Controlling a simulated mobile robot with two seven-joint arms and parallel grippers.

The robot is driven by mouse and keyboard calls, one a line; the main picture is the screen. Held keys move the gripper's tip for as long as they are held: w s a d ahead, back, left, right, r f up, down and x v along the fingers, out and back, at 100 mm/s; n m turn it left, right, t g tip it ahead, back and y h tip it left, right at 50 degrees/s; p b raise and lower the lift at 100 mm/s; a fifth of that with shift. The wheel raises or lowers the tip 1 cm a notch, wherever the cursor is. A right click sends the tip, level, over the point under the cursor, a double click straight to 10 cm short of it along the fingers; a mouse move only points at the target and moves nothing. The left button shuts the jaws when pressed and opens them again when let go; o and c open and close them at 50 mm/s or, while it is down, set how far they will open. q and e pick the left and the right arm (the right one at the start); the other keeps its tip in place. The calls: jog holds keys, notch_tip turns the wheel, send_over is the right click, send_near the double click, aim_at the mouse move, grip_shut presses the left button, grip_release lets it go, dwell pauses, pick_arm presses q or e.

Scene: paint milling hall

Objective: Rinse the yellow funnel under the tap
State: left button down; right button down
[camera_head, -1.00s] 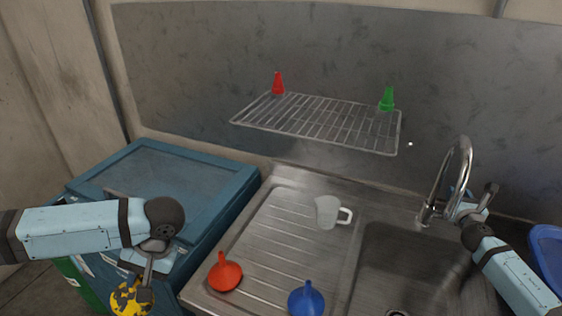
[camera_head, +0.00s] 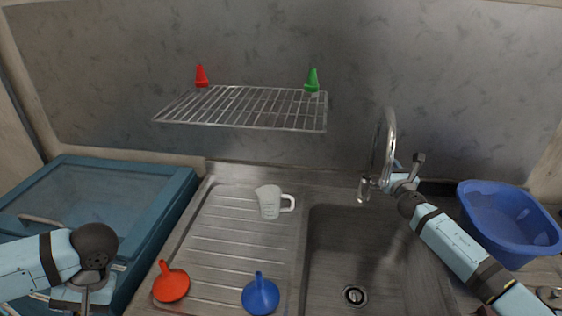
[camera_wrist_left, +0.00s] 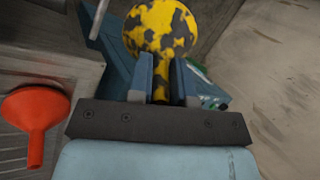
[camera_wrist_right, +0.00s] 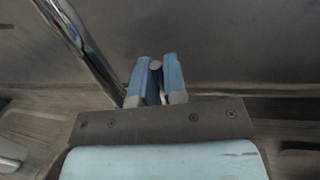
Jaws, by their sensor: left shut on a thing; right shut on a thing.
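The yellow funnel (camera_wrist_left: 165,25), blotched with dark patches, is in the left wrist view. My left gripper (camera_wrist_left: 162,85) is shut on its narrow stem, with the wide cone beyond the fingers. The funnel is below the frame in the head view, where only my left wrist shows at the lower left. The chrome tap (camera_head: 384,145) stands behind the sink basin (camera_head: 350,250), its curved pipe also in the right wrist view (camera_wrist_right: 85,45). My right gripper (camera_wrist_right: 157,75) is shut on the grey tap lever (camera_wrist_right: 155,65), beside the pipe. I see no water stream.
A red funnel (camera_head: 171,284), a blue funnel (camera_head: 261,296) and a clear measuring jug (camera_head: 268,202) stand on the drainboard (camera_head: 215,240). A blue tub (camera_head: 510,225) is at the right. A wire rack (camera_head: 245,108) above holds red and green cones. The basin is empty.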

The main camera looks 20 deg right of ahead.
pick_arm(q)
notch_tip(320, 180, down, 2)
jog(key=shift+f+b, duration=0.15)
jog(key=shift+b, duration=0.45)
pick_arm(e)
jog(key=shift+s+a+t, duration=0.1)
jog(key=shift+s+t, duration=0.1)
jog(key=shift+t, duration=0.1)
jog(key=c, duration=1.2)
grip_release()
pick_arm(q)
jog(key=shift+f+b, duration=0.3)
jog(key=shift+b, duration=0.05)
pick_arm(e)
jog(key=v, duration=1.2)
